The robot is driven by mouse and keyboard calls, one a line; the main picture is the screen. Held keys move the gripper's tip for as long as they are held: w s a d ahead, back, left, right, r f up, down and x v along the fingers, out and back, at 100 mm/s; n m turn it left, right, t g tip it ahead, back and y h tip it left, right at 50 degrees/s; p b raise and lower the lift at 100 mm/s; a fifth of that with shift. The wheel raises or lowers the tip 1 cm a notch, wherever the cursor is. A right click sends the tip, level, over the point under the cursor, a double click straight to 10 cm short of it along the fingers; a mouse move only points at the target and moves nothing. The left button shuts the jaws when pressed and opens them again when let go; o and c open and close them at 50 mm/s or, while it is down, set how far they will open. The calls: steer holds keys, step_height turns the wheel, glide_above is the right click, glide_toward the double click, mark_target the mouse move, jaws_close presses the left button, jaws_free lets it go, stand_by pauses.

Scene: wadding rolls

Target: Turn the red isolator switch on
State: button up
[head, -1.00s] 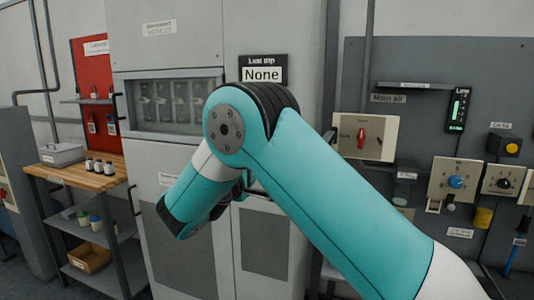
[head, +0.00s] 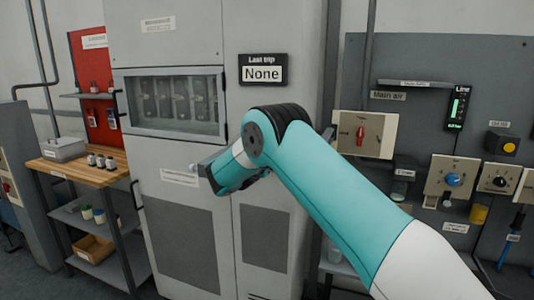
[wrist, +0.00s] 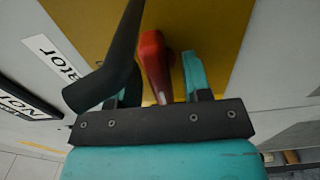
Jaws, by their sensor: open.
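In the wrist view the red isolator switch handle (wrist: 154,62) stands out from a yellow plate (wrist: 222,40). A white label ending in "ator" (wrist: 50,55) is beside the plate. My gripper (wrist: 158,78) is open, with the red handle between its two fingers. The right teal finger is apart from the handle. The left finger is mostly hidden behind a dark bar (wrist: 112,62). I cannot tell whether either finger touches the handle. In the head view my arm hides the gripper and the isolator.
The tall grey cabinet (head: 180,235) bears a "Last trip: None" sign (head: 263,70). A different red knob (head: 360,135) is on a beige plate at right, near a "Main air" label. A wooden-topped bench (head: 90,172) stands at left. The dark bar crosses close to my gripper.

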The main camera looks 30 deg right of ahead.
jaws_close()
steer(key=shift+f+b, duration=0.15)
steer(key=shift+b, duration=0.35)
steer(key=m+b, duration=0.1)
steer(key=b, duration=0.1)
steer(key=m+b, duration=0.2)
steer(key=shift+f, duration=0.25)
steer(key=m+b, duration=0.5)
steer(key=b, duration=0.3)
steer(key=m+b, duration=0.5)
steer(key=b, duration=0.1)
steer(key=shift+m+b, duration=0.35)
steer(key=shift+m, duration=0.05)
steer(key=shift+r+m+b, duration=0.15)
steer(key=shift+m+b, duration=0.8)
steer(key=shift+m, duration=0.1)
steer(key=shift+r+m+b, duration=0.1)
steer(key=shift+m+b, duration=0.85)
steer(key=shift+m, duration=0.1)
